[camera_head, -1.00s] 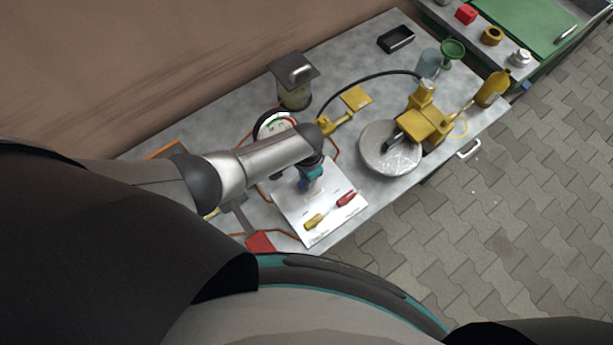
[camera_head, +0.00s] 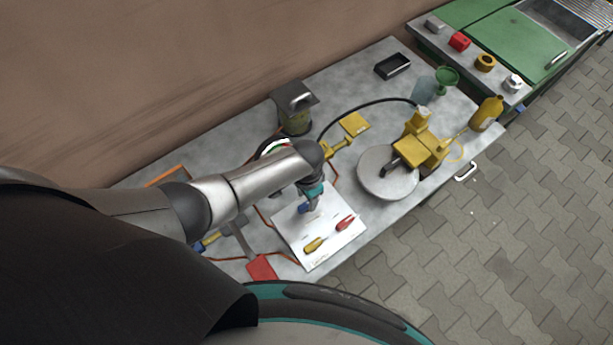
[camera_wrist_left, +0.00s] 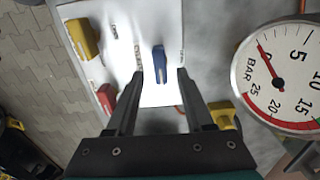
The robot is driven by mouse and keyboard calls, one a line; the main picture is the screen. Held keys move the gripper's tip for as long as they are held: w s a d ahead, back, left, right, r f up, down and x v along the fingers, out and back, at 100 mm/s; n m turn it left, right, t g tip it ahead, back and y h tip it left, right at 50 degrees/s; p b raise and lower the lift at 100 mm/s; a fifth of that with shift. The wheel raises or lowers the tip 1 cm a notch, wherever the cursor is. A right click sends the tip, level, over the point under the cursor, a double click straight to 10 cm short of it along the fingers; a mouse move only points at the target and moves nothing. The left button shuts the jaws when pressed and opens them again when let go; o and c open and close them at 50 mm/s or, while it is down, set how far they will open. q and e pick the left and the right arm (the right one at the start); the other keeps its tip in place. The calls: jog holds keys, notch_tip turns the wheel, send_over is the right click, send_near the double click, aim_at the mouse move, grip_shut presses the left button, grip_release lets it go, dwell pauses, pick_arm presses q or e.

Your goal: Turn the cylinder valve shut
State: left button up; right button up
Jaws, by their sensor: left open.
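A white panel (camera_head: 290,232) lies on the grey bench with three lever handles: a blue one (camera_head: 304,209), a red one (camera_head: 345,222) and a yellow one (camera_head: 314,244). Their labels are too small to read, so I cannot tell which is the cylinder valve. My left gripper (camera_head: 312,197) is over the panel by the blue handle, its fingers mostly hidden. In the left wrist view the open fingers (camera_wrist_left: 160,74) straddle the line of the blue handle (camera_wrist_left: 159,64); contact cannot be told. The red (camera_wrist_left: 106,97) and yellow (camera_wrist_left: 84,38) handles are left of it. My right gripper is not in view.
A round BAR gauge (camera_wrist_left: 277,76) is right of the fingers in the wrist view. A grey disc (camera_head: 387,176) with a yellow device (camera_head: 420,150), a lidded jar (camera_head: 294,108) and a red object (camera_head: 262,268) stand around the panel. Paved floor lies beyond the bench.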

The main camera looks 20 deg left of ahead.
aim_at(307, 204)
pick_arm(q)
notch_tip(307, 204, up, 11)
jog(key=p, duration=0.2)
jog(key=shift+p, duration=0.3)
dwell(0.4)
